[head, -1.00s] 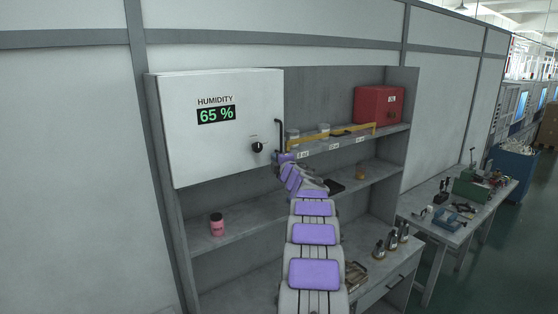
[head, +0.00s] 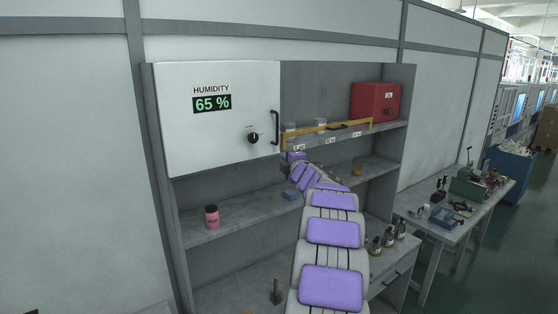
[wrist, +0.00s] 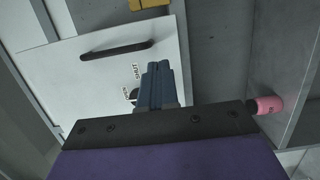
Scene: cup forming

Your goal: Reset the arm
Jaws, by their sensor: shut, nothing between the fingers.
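My gripper (wrist: 158,72) shows in the wrist view as two blue fingers, shut with nothing between them. It is in front of the white cabinet door (wrist: 65,70), and I see no contact. The fingers partly cover the door's dark knob (wrist: 132,95); the dark handle (wrist: 117,48) lies beyond them. In the head view my arm reaches up toward the shelves, just right of the closed cabinet (head: 222,85), which reads humidity 65 %. The fingers cannot be made out clearly there.
A yellow rail (head: 330,130) edges the upper shelf, beside a red box (head: 376,101). Dark-topped bottles (head: 388,238) stand right of my arm. A cluttered table (head: 440,215) is at right.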

